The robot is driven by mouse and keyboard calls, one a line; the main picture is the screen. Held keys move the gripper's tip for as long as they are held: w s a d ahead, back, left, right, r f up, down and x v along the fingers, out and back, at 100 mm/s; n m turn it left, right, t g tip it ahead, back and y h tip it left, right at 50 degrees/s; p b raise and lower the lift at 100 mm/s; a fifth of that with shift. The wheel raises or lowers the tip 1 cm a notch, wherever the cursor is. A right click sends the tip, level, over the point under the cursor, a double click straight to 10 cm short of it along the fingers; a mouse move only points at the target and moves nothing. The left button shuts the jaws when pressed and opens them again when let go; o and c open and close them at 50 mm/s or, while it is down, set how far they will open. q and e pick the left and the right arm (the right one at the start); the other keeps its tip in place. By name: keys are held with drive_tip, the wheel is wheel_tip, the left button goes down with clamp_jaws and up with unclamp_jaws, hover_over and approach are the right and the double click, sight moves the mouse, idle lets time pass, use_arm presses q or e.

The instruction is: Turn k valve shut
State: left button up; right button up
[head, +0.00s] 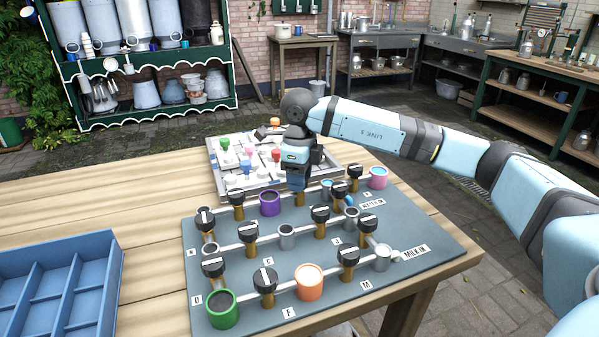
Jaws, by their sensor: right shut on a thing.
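A grey board (440,225) on the wooden table carries grey pipes and several black-knobbed valves on brass stems. White letter tags stand beside them; N, D, C, F and M can be made out, but I cannot tell which tag is K. My right gripper (298,184) points down at the board's back row and is shut on a valve there. That valve's knob is hidden by the fingers; its brass stem (299,198) shows below. My left gripper is not in view.
Purple (270,204), pink (377,178), orange (309,283) and green (222,310) cups stand among the valves. A tray of colored pegs (217,175) lies behind the board. A blue divided crate (112,262) is at left. Bare table lies between crate and board.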

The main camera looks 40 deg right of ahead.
drive_tip(key=shift+m, duration=0.6)
drive_tip(key=o, duration=0.9)
wheel_tip(320, 180, up, 14)
drive_tip(key=p, duration=0.2)
drive_tip(key=shift+p, duration=0.35)
drive_tip(key=shift+f, duration=0.1)
